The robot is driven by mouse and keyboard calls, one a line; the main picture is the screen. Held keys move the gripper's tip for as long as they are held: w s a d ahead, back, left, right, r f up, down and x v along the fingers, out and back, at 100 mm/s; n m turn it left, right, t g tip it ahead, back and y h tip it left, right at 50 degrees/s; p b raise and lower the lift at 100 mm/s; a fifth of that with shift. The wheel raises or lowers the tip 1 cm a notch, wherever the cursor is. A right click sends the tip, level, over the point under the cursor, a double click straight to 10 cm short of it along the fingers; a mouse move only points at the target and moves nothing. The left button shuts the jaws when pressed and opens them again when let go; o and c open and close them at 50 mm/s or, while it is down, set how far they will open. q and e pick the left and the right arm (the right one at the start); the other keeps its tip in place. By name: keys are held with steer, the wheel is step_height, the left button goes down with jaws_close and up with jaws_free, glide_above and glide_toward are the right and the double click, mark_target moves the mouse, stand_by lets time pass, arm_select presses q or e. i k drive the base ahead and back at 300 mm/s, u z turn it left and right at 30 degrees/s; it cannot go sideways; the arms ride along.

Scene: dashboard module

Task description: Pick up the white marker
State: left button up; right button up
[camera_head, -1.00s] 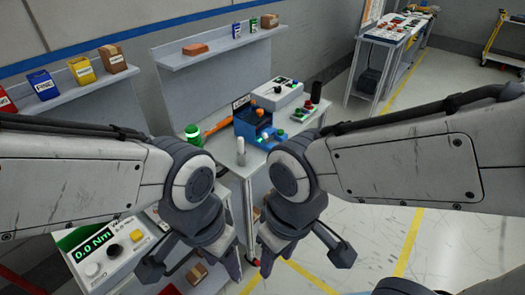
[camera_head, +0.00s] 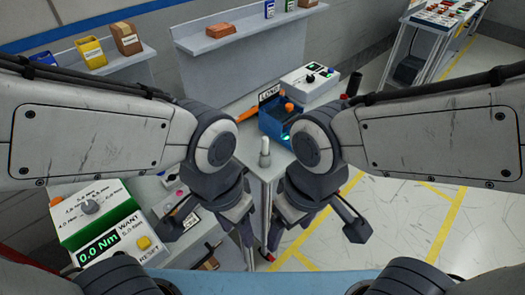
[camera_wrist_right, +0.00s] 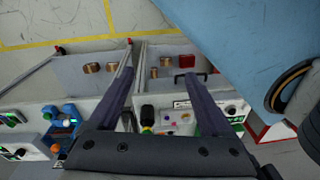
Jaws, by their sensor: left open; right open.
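A small upright white cylinder, which looks like the white marker (camera_head: 265,152), stands at the near edge of the grey workbench (camera_head: 262,171), in the gap between my two arms in the head view. My left gripper (camera_head: 247,234) hangs down below and left of it, open and empty. My right gripper (camera_head: 277,232) hangs below and right of it, open and empty. Both are apart from the marker. In the right wrist view the two fingers of my right gripper (camera_wrist_right: 160,98) are spread with nothing held. I cannot pick out the marker there for sure.
Behind the marker sit a blue fixture with orange parts (camera_head: 272,122) and a white control box (camera_head: 309,84). A green and white torque tester (camera_head: 97,220) stands at lower left. A grey shelf (camera_head: 247,36) is behind. Open floor (camera_head: 405,215) lies to the right.

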mark_target(265, 140)
steer(key=z, duration=0.95)
steer(key=k, duration=0.9)
steer(key=u, duration=1.15)
steer(key=i, duration=0.5)
